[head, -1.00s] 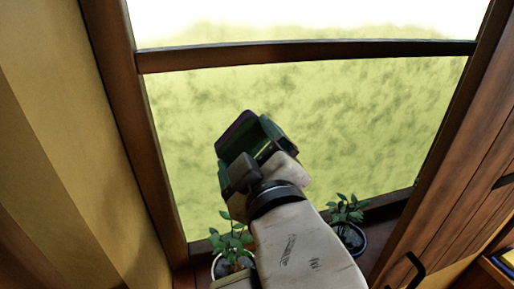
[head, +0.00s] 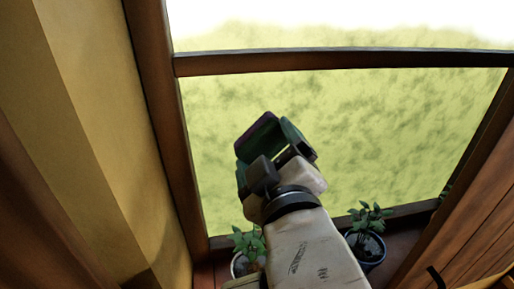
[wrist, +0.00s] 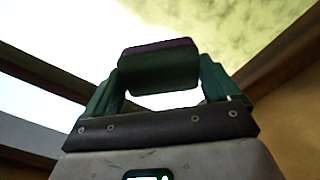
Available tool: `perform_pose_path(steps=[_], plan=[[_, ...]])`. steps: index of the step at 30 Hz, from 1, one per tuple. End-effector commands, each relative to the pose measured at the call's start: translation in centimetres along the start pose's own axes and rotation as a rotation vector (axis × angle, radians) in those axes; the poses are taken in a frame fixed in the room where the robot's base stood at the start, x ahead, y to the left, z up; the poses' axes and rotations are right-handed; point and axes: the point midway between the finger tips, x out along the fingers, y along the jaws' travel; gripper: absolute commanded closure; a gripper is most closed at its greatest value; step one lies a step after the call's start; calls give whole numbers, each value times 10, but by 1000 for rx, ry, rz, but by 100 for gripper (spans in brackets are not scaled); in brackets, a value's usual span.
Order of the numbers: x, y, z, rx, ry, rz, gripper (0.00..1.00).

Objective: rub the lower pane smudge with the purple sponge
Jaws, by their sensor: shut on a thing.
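The sponge (wrist: 158,67) is held between the two green fingers of my gripper (wrist: 158,85) in the wrist view. It looks dark green with a thin purple edge along its top. In the head view the sponge (head: 259,136) is at the tip of my gripper (head: 278,146), in front of the lower pane (head: 390,130). I cannot tell whether it touches the glass. The lower pane looks yellow-green with blurry dark mottling, and I cannot pick out a distinct smudge on it.
A dark wooden crossbar (head: 340,60) separates the lower pane from the bright upper pane (head: 340,25). Potted plants stand on the sill, one at left (head: 247,245) and one at right (head: 371,222), close beside my arm. A wooden panel (head: 470,230) borders the right side.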

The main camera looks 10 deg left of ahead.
Motion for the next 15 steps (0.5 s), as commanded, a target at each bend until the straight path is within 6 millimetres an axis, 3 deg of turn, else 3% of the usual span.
perform_pose_path(steps=[15], plan=[[-1, 20, 21, 1, -4, 3, 35]])
